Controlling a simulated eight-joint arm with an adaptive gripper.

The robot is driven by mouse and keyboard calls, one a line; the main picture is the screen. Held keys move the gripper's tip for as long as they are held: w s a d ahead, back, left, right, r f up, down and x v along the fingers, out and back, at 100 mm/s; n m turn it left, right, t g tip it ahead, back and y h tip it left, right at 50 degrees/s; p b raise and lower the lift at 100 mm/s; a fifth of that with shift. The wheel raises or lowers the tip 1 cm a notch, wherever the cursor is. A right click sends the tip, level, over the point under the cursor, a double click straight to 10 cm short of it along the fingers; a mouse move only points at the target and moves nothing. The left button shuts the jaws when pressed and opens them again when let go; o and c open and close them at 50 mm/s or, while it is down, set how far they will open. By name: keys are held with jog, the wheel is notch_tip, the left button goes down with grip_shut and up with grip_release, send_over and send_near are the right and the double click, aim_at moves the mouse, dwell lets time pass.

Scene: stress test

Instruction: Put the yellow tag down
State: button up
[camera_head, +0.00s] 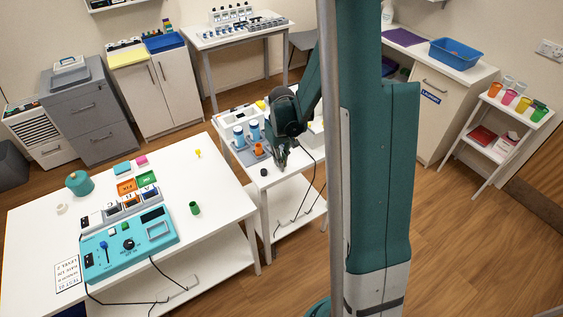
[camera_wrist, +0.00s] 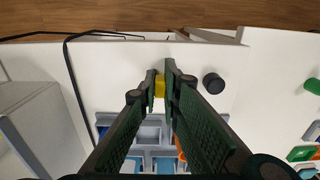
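The yellow tag (camera_wrist: 160,86) shows as a small yellow patch between my fingertips in the wrist view. My gripper (camera_wrist: 161,80) is nearly closed with a finger on each side of it, and most of the tag is hidden. In the head view my gripper (camera_head: 281,164) points down over the front part of the small white table (camera_head: 285,177). I cannot make out the tag there. The wrist view shows white tabletop around the fingertips; the height above it is hard to tell.
A black round cap (camera_head: 264,172) lies close to my gripper, also seen in the wrist view (camera_wrist: 213,83). A grey rack (camera_head: 250,152) with blue-and-white containers and an orange cup (camera_head: 259,149) stands beside it. A cable runs down the table's right side. The larger white table (camera_head: 215,235) stands left.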

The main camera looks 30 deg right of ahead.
jog(key=o, duration=0.4)
jog(key=shift+r, duration=0.1)
jog(key=shift+r+p, duration=0.6)
jog(key=shift+r, duration=5.45)
jog(key=s+a+r+t, duration=0.3)
jog(key=s+a+r, duration=0.5)
jog(key=a+r, duration=0.4)
jog(key=s+a+r+t, duration=0.1)
jog(key=s+a, duration=0.2)
jog(key=s, duration=0.1)
jog(key=s+a+r+t, duration=0.1)
jog(key=s+a+r, duration=0.1)
jog(key=s+a, duration=0.1)
jog(key=s+a+r+t, duration=0.2)
jog(key=s+a, duration=0.1)
jog(key=s, duration=0.3)
jog(key=shift+s+r, duration=0.1)
jog(key=shift+r, duration=0.05)
